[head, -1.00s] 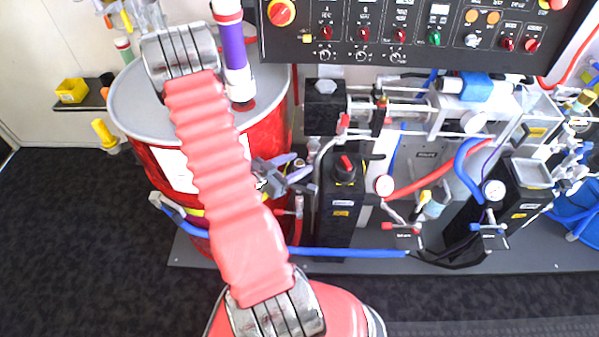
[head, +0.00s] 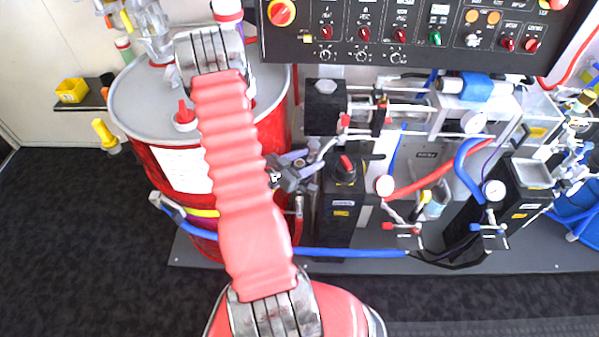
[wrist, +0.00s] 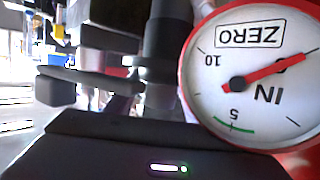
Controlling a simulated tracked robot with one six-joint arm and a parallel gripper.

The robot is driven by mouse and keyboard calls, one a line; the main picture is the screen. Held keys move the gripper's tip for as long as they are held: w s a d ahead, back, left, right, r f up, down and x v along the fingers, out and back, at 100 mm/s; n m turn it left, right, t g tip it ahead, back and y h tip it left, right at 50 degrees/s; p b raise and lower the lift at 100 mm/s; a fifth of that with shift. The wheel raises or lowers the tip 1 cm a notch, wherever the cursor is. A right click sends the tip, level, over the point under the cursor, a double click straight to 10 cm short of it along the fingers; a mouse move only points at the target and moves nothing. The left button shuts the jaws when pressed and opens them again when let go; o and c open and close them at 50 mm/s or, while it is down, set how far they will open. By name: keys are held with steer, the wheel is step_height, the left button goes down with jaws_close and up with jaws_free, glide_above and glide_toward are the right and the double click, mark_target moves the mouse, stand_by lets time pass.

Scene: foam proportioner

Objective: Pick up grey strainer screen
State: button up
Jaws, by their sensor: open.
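My gripper (head: 308,165) is open in the head view, beside the right side of the red drum and just left of the black block with the red-topped knob. Nothing shows between its fingers. I cannot pick out the grey strainer screen for certain in either view. In the wrist view a red-rimmed gauge (wrist: 255,78), marked ZERO and IN and seen upside down, fills the right side close to the camera. Dark parts beside it are too close and blurred to tell apart.
The red drum (head: 170,165) with a grey lid stands at left, partly behind my arm. The black knobbed block (head: 343,205) is close right of my gripper. Pipes, hoses and gauges crowd the right. A control panel (head: 410,30) overhangs the back. The dark floor (head: 70,230) at left is clear.

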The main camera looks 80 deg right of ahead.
steer(key=shift+c, duration=0.2)
steer(key=c, duration=1.1)
steer(key=shift+r, duration=0.1)
steer(key=shift+r, duration=4.95)
